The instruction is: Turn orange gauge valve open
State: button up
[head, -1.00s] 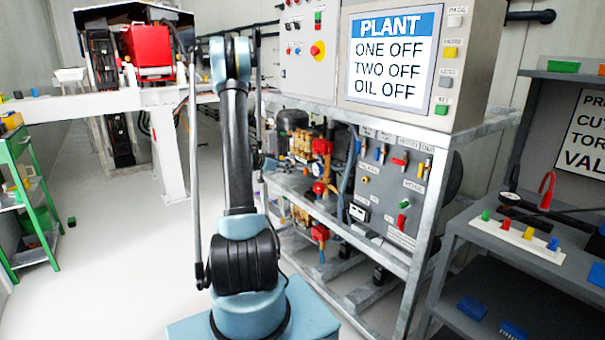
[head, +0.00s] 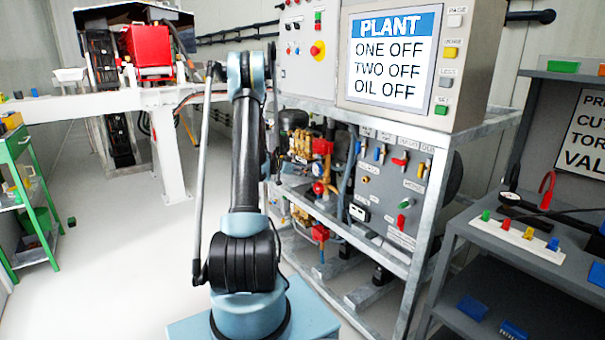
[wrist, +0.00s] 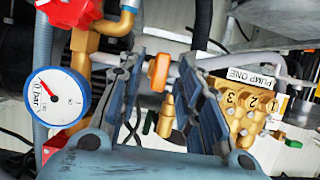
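The orange gauge valve handle (wrist: 159,72) shows in the wrist view as a small upright orange lever on a grey pipe, with a brass fitting below it. My gripper (wrist: 160,60) is open, with one dark ridged finger on each side of the handle. The handle appears between the fingertips with space on both sides; I cannot tell how deep it sits between them. A round white gauge with a blue rim (wrist: 57,97) is left of the fingers, its needle near 0 bar. In the head view my arm hides the gripper and the orange handle.
A brass block labelled PUMP ONE (wrist: 245,100) is close to the right finger. Red and brass fittings (wrist: 100,25) are at upper left. In the head view, the pump frame (head: 350,245) holds a switch panel (head: 385,190). Open floor (head: 100,270) lies to the left.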

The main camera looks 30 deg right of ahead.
jog(key=shift+d, duration=0.1)
grip_shut()
jog(key=shift+w, duration=0.1)
jog(key=n+g+h, duration=0.1)
jog(key=n+g, duration=0.1)
jog(key=n, duration=0.2)
jog(key=w+f+n+g+h, duration=0.1)
jog(key=n+g, duration=0.1)
jog(key=n, duration=0.2)
jog(key=n+g+h, duration=0.1)
jog(key=n+g, duration=0.1)
jog(key=n, duration=0.3)
jog(key=shift+w+a+f+g+h, duration=0.15)
jog(key=shift+a+g+h, duration=0.1)
jog(key=shift+g+h, duration=0.05)
jog(key=shift+n, duration=0.3)
dwell(0.6)
grip_release()
